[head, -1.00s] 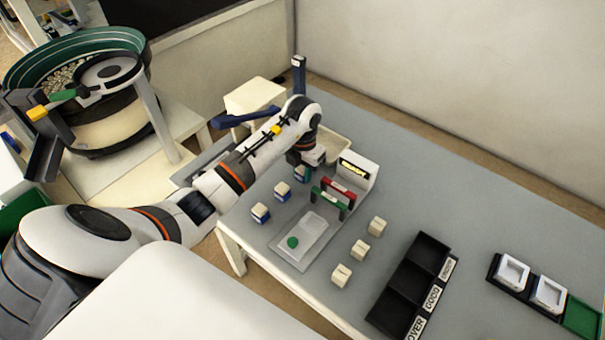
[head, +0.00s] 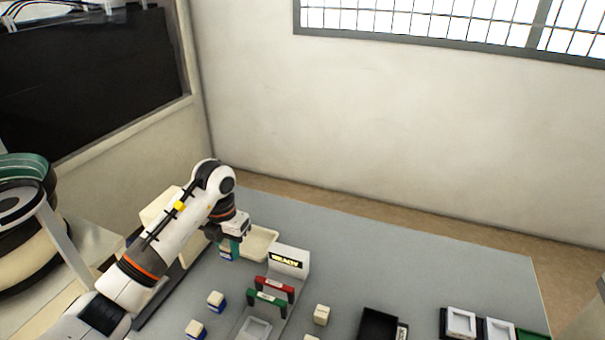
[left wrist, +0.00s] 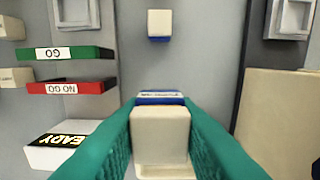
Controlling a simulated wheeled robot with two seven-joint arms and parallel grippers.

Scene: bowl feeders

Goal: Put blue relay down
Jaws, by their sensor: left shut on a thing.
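My left gripper (head: 230,246) is shut on a blue relay (head: 226,255), a cream block with a blue band. In the left wrist view, the green fingers (left wrist: 160,135) lie on both sides of the relay (left wrist: 160,118). It is low over the grey table, left of the READY box; I cannot tell whether it touches the table. Another blue relay (head: 216,300) stands nearer me, and one more (head: 195,329) stands at the bottom of the head view. One of these shows ahead of the fingers in the left wrist view (left wrist: 160,24). My right gripper is not in view.
The READY box (head: 288,261), red NO GO bar (head: 275,287) and green GO bar (head: 267,300) stand right of the gripper. A cream tray (head: 262,240) lies behind it. Cream blocks (head: 321,315) and a black bin (head: 378,325) are farther right.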

